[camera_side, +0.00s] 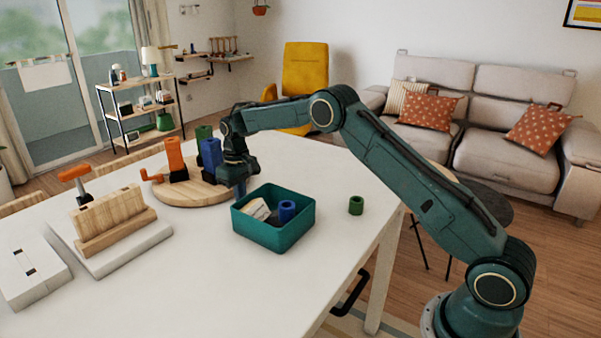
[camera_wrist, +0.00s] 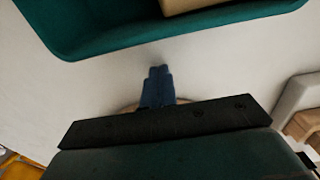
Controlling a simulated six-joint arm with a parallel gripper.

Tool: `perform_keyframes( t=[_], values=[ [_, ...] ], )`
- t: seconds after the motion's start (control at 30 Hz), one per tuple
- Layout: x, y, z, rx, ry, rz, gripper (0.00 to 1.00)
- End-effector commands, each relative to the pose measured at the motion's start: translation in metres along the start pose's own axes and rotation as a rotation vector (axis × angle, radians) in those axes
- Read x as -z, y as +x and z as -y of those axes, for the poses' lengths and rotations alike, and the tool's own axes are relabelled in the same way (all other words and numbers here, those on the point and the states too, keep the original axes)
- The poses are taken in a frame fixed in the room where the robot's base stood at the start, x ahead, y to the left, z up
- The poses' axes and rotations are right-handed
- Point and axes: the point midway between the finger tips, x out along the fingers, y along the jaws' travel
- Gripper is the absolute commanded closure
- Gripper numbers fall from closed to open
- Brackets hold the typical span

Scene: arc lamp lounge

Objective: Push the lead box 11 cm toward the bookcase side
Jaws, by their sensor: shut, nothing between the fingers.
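A teal open-topped box (camera_side: 258,230) stands on the white table and is the likeliest lead box; I see no label. It holds a blue cylinder (camera_side: 287,210) and some pale blocks (camera_side: 258,209). Its teal wall (camera_wrist: 150,43) fills the top of the wrist view, with part of a tan piece inside. My gripper (camera_side: 240,187) points down at the far side of the box, between it and the round wooden board. The blue fingers (camera_wrist: 158,72) are shut and empty. A strip of white table shows between the fingertips and the box in the wrist view.
The round board (camera_side: 185,196) carries orange, green and blue pieces. A wooden block stand (camera_side: 118,222) and white case (camera_side: 30,275) are at left. A green ring (camera_side: 356,205) lies near the table's right edge. The bookcase (camera_side: 140,105) stands at back left. The front table is clear.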

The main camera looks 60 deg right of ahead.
Motion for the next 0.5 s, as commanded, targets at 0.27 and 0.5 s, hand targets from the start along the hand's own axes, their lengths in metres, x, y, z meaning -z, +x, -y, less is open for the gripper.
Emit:
perform_keyframes(
  t=[0.27,0.5],
  values=[
    [-0.018,-0.004,0.000,0.000,0.000,-0.002,1.00],
    [-0.032,-0.004,0.000,0.000,0.001,-0.002,1.00]
  ],
)
